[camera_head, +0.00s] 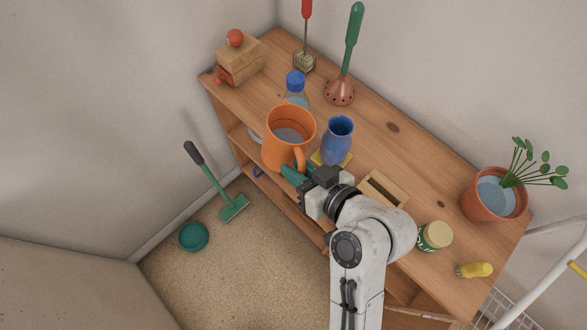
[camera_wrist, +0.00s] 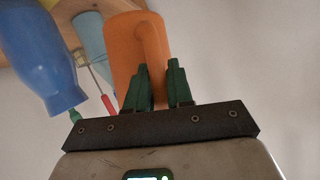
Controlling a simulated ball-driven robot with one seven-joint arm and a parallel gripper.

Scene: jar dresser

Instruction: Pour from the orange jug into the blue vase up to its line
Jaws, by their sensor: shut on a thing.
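The orange jug (camera_head: 271,153) is near the front edge of the dresser top, left of the vase, with pale bluish liquid inside. It looks roughly upright; whether its base touches the wood I cannot tell. My gripper (camera_head: 294,173) is shut on the jug's handle. In the wrist view the green fingers (camera_wrist: 158,88) stand on both sides of the handle of the jug (camera_wrist: 128,48). The blue vase (camera_head: 337,143) stands upright on a yellow pad (camera_head: 318,159), apart from the jug. It also shows in the wrist view (camera_wrist: 40,62). I cannot make out its line or contents.
A clear bottle with a blue cap (camera_head: 295,82) stands just behind the jug. A copper strainer (camera_head: 340,93) with a green handle is behind the vase. A wooden box (camera_head: 384,188), green jar (camera_head: 434,237) and potted plant (camera_head: 490,200) are to the right.

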